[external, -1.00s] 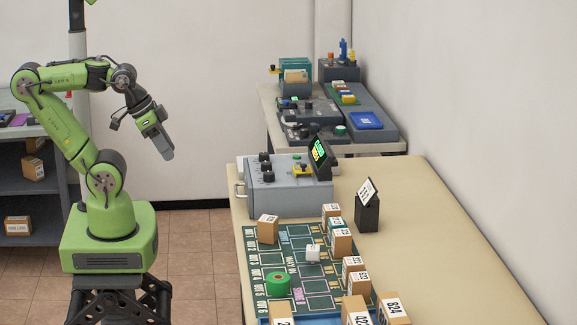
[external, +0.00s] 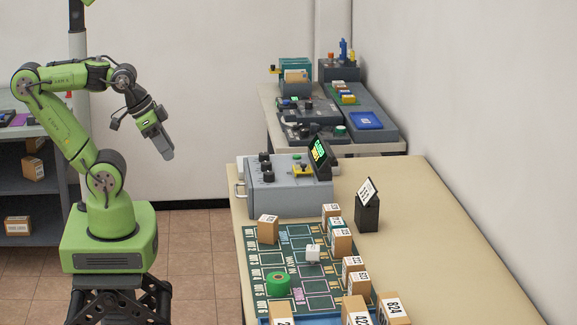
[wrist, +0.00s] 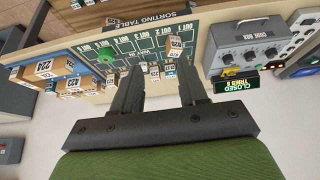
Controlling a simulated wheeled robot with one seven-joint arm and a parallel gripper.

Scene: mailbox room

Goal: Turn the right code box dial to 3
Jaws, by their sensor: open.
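The grey code box (external: 295,193) stands at the far left end of the table. Its black dials (external: 266,167) sit in a row on top; their settings are too small to read. In the wrist view the code box (wrist: 244,38) is at the upper right, with its dials (wrist: 250,56) in a row. Its display (wrist: 238,85) shows green and yellow text that seems to read CLOSED. My gripper (external: 167,154) hangs in the air left of the code box, clear of the table and pointing down. In the wrist view my gripper (wrist: 160,78) is open and empty.
A second table (external: 385,147) with devices stands behind. The air between my gripper and the code box is clear.

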